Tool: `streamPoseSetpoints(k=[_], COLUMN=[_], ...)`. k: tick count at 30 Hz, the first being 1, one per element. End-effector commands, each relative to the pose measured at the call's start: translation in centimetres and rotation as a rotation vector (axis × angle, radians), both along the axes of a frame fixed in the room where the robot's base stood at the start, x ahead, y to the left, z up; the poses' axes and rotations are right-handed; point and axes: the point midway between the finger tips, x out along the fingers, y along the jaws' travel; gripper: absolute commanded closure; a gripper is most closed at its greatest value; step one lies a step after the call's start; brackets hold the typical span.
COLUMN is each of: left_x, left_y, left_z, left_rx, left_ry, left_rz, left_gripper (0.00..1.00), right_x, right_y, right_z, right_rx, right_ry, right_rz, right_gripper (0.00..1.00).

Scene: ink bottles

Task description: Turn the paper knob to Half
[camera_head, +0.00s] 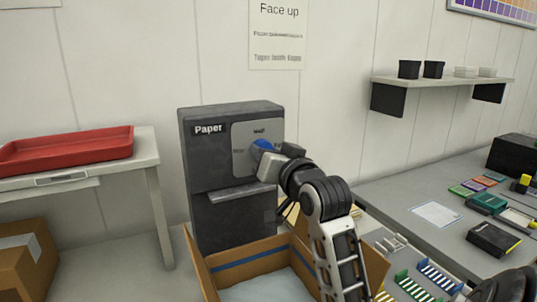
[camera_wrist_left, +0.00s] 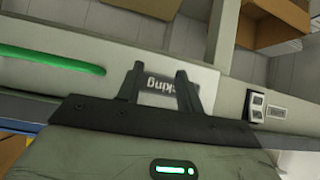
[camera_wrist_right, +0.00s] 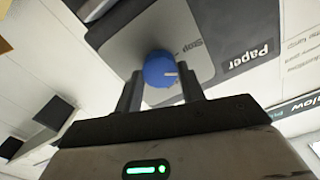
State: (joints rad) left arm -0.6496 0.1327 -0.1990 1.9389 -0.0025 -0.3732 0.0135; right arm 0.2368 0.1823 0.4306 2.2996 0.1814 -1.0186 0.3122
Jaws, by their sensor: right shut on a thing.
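The blue paper knob (camera_head: 262,146) is on the light panel of the dark Paper machine (camera_head: 230,200). Above the knob is a small label that seems to read Half, with labels at its left and right. My right gripper (camera_head: 268,162) is at the panel, shut on the knob. In the right wrist view the knob (camera_wrist_right: 160,68) sits between the fingers of my right gripper (camera_wrist_right: 163,88). Its white mark points right, just below the upside-down Stop label. My left gripper (camera_wrist_left: 160,80) shows only in its wrist view, open and empty, near a label ending in "cking".
An open cardboard box (camera_head: 200,268) stands below the machine, under my right arm. A red tray (camera_head: 70,150) lies on a table at the left. A grey bench (camera_head: 400,190) with several small items runs along the right, below a wall shelf (camera_head: 440,80).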

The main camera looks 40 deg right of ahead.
Motion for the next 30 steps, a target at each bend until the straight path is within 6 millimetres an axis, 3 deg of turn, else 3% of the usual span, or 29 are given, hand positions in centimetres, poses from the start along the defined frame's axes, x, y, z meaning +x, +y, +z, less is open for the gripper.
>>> streamPoseSetpoints(k=[30], left_x=[0.01], left_y=[0.07], left_z=[0.0], left_rx=[0.001], left_ry=[0.0], left_rz=[0.001], left_gripper=[0.64], right_x=[-0.02], right_y=[-0.09], right_z=[0.07], right_rx=[0.851], right_ry=[-0.275], right_rz=[0.001], right_gripper=[0.84])
